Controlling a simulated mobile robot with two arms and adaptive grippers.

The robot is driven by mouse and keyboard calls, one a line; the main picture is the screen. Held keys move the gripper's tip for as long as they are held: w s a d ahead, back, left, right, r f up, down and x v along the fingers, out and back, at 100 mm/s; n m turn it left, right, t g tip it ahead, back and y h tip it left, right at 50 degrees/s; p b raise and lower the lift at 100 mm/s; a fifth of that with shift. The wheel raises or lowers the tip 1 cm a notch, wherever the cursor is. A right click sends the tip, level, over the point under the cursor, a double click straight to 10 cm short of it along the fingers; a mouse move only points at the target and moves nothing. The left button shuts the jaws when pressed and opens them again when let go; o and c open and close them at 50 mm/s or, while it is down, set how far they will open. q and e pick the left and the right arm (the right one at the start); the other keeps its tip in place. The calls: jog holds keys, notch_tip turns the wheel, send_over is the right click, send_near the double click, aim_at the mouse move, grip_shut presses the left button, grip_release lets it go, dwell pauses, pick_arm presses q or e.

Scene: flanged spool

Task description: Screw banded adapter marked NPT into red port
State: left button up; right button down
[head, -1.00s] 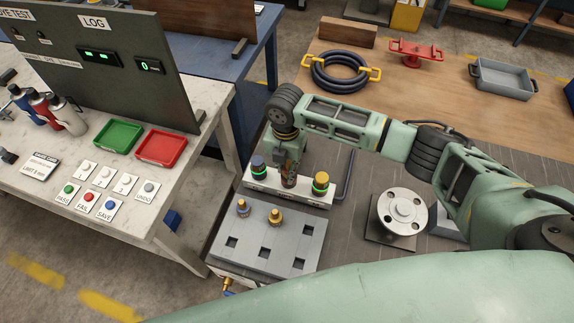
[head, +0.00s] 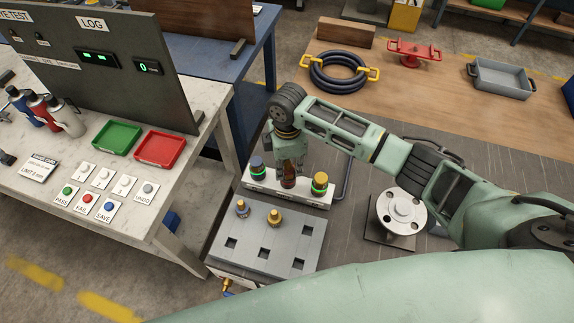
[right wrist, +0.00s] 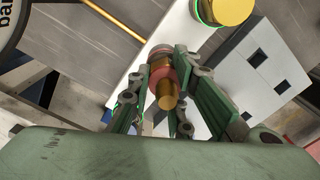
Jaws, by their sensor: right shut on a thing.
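My right gripper (head: 287,172) points down over the middle of the white port block (head: 262,190). It is shut on a brass adapter, whose gold end (right wrist: 167,96) shows between the fingers in the right wrist view. A reddish round part (right wrist: 158,70) sits around or just below the adapter; I cannot tell whether it is a band or the red port. In the head view the dark reddish middle port (head: 288,183) is directly under the fingertips, partly hidden. I cannot read any marking on the adapter. My left gripper is not in view.
A blue-grey cap (head: 257,163) and a yellow cap (head: 320,180), both with green-lit rings, flank the middle port closely. A grey rack (head: 255,238) with square holes holds two brass adapters (head: 242,207) (head: 274,219). A flanged spool (head: 402,211) stands to the right.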

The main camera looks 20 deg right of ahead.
jog(key=c, duration=1.5)
grip_release()
jog(key=shift+c, duration=0.2)
